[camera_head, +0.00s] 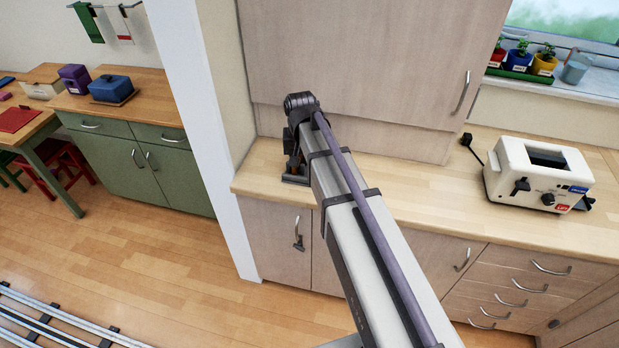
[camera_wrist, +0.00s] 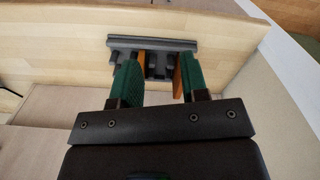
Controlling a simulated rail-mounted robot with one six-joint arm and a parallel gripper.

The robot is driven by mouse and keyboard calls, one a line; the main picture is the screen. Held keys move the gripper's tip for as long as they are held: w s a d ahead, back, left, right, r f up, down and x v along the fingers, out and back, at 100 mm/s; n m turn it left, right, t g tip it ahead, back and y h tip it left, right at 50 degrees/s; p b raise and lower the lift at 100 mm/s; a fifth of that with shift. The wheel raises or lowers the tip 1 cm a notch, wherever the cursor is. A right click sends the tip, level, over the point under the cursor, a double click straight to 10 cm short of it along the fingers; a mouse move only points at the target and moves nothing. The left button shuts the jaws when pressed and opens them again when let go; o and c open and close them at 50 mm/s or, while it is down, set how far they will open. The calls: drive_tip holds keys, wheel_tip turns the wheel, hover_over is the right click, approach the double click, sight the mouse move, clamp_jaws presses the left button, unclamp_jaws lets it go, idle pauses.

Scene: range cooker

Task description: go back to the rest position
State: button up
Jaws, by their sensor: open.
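My gripper (camera_wrist: 157,72) points down over the left end of the wooden worktop (camera_wrist: 65,55). Its two green fingers with orange inner faces stand apart. A dark grey object (camera_wrist: 152,44) with a flat bar and short blocks shows beyond and between the fingertips. I cannot tell whether the fingers touch it. In the head view the dark object (camera_head: 296,180) shows low at the worktop's left end, and my arm hides most of the gripper.
A tall cupboard (camera_head: 365,60) rises close behind my arm. A cream toaster (camera_head: 538,175) with a dark cord stands at the right of the worktop. Potted plants (camera_head: 520,58) stand on the windowsill. A white wall edge (camera_head: 200,130) is left of the worktop. Floor rails (camera_head: 50,325) lie at lower left.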

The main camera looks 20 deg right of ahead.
drive_tip(key=s+a+n, duration=0.2)
drive_tip(key=s+n, duration=0.1)
drive_tip(key=s, duration=1.4)
drive_tip(key=shift+s, duration=0.3)
wheel_tip(320, 180, down, 9)
drive_tip(key=b, duration=0.8)
drive_tip(key=shift+r+b, duration=0.15)
drive_tip(key=shift+b, duration=0.25)
